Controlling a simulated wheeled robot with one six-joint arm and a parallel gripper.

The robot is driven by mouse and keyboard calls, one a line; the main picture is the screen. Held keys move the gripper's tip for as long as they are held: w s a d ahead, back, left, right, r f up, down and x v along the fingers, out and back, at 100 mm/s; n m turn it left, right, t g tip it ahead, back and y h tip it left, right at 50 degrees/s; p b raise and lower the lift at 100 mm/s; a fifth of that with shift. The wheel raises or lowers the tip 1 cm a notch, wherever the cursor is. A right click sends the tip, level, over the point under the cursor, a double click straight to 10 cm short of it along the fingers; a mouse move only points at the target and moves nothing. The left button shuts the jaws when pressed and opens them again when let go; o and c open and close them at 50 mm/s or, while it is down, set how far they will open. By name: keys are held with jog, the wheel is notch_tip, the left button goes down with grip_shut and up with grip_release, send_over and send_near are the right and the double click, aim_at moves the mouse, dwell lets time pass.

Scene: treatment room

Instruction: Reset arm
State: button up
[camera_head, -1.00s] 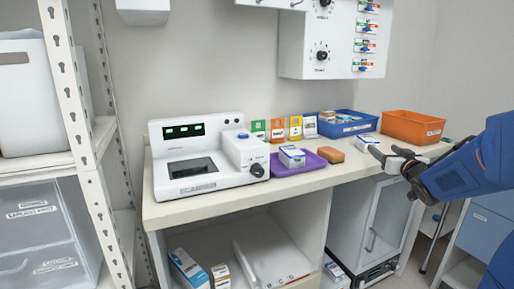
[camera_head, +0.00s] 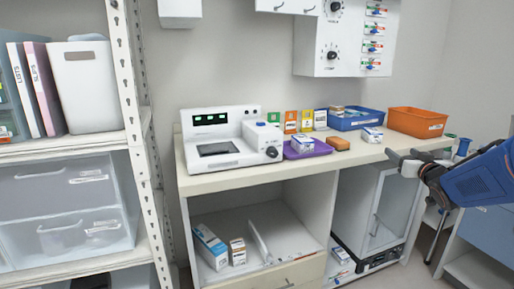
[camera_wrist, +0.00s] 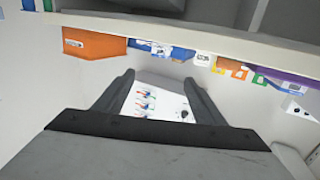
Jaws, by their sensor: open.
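My gripper (camera_head: 406,160) is at the right in the head view, at the end of my blue arm, beside the counter's front right edge. Its jaws are apart and nothing is between them. In the wrist view the two fingers (camera_wrist: 158,92) stand apart, with the wall panel seen between them in the background. A small white box (camera_head: 372,135) lies on the counter just behind and left of the gripper, apart from it.
The counter (camera_head: 240,180) holds a white scanner (camera_head: 228,138), a purple tray (camera_head: 314,149), a brown block (camera_head: 339,142), a blue bin (camera_head: 350,121) and an orange bin (camera_head: 417,122). A shelf rack (camera_head: 132,110) stands left. Floor at the lower right is partly open.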

jog(key=s+a+f+g, duration=0.4)
jog(key=s+a, duration=0.3)
jog(key=s, duration=0.6)
jog(key=s+a+f+g, duration=0.4)
jog(key=s+a+f, duration=0.3)
jog(key=s, duration=0.6)
jog(key=s+a+f+g+y, duration=0.1)
jog(key=s+a+f+g, duration=0.3)
jog(key=s, duration=1)
jog(key=a+f, duration=0.1)
jog(key=a, duration=0.2)
jog(key=shift+f+n+g, duration=0.25)
jog(key=shift+n+g, duration=0.15)
